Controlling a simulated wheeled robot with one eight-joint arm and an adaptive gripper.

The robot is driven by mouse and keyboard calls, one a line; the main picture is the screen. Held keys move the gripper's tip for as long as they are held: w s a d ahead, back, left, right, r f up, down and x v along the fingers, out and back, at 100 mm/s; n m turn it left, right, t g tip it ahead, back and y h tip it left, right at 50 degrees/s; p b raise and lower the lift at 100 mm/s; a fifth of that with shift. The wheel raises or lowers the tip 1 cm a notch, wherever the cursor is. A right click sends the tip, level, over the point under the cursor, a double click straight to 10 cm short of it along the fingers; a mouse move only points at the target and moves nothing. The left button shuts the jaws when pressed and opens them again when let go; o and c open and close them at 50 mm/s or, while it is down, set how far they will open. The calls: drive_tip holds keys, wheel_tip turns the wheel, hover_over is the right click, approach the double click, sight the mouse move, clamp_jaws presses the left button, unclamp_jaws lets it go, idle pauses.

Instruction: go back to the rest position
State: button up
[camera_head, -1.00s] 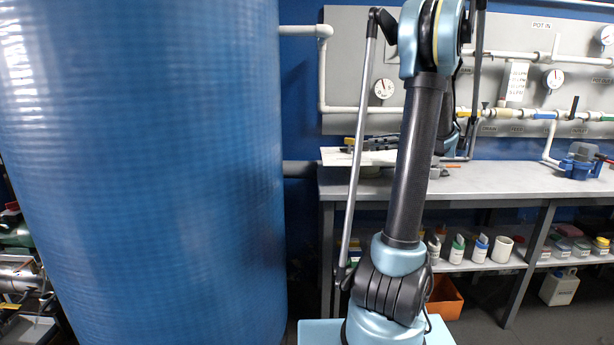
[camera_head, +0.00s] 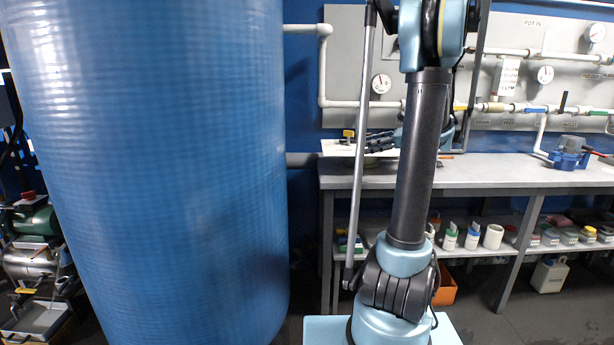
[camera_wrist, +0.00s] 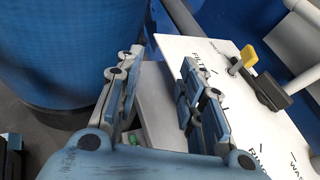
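My gripper (camera_wrist: 160,95) shows in the wrist view with its two blue-grey fingers spread apart and nothing between them. It is over the left edge of a white lettered board (camera_wrist: 177,48) that carries a yellow-handled valve (camera_wrist: 243,60). In the head view my arm stands upright in front of the bench, and the gripper is mostly hidden behind it, near the white board (camera_head: 330,148) and its yellow handle (camera_head: 348,134).
A large blue tank (camera_head: 160,170) fills the left and also shows in the wrist view (camera_wrist: 70,50). The grey bench (camera_head: 490,172) holds a blue pump (camera_head: 569,153) at right. White pipes and gauges line the wall panel (camera_head: 345,60). Bottles (camera_head: 472,237) stand on the lower shelf.

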drive_tip(key=s+a+f+n+g+h, duration=0.1)
drive_tip(key=s+a+f+n+h, duration=0.1)
drive_tip(key=s+a+f+n, duration=0.3)
drive_tip(key=s+a+f+n+g+h, duration=0.1)
drive_tip(key=s+a+n+g+h, duration=0.1)
drive_tip(key=s, duration=0.6)
drive_tip(key=s+a+f+n+g+h, duration=0.1)
drive_tip(key=s+a+f+n+h, duration=0.1)
drive_tip(key=s+a+f+n, duration=0.3)
drive_tip(key=s+d+f+n+h, duration=0.3)
drive_tip(key=s+f+n, duration=0.1)
drive_tip(key=s, duration=0.5)
drive_tip(key=s+d+f+n+h, duration=0.3)
drive_tip(key=s+f+n, duration=0.2)
drive_tip(key=s, duration=0.4)
drive_tip(key=shift+d+f+n, duration=0.3)
drive_tip(key=shift+d+n, duration=0.1)
drive_tip(key=shift+n, duration=0.4)
drive_tip(key=shift+s, duration=0.1)
